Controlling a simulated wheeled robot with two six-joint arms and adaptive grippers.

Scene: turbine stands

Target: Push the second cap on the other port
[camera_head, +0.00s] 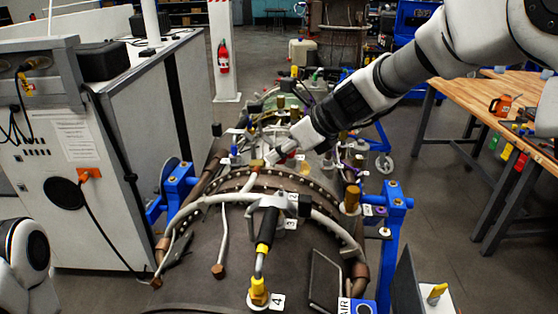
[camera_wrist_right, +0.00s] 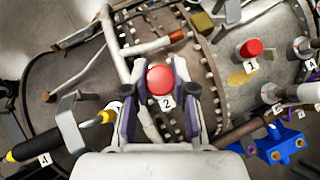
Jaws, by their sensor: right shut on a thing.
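My right gripper (camera_wrist_right: 161,92) is shut on a red cap (camera_wrist_right: 160,79), which sits between its two fingers in the right wrist view. The cap is right above the tag marked 2 (camera_wrist_right: 167,102). The port under it is hidden, so I cannot tell whether the cap is seated. Another red cap (camera_wrist_right: 251,48) stands upright at the tag marked 1 (camera_wrist_right: 251,66), apart from the gripper. In the head view my right gripper (camera_head: 281,156) reaches down to the far part of the turbine casing (camera_head: 200,262), and the caps are hard to make out. My left gripper is out of view.
White pipes (camera_wrist_right: 112,45) and a bolted flange run close beside the right gripper. A yellow-and-black handle (camera_head: 267,229) stands on the near casing. Blue stands (camera_head: 393,220) flank the casing. A grey cabinet (camera_head: 165,120) is at left, a wooden workbench (camera_head: 475,105) at right.

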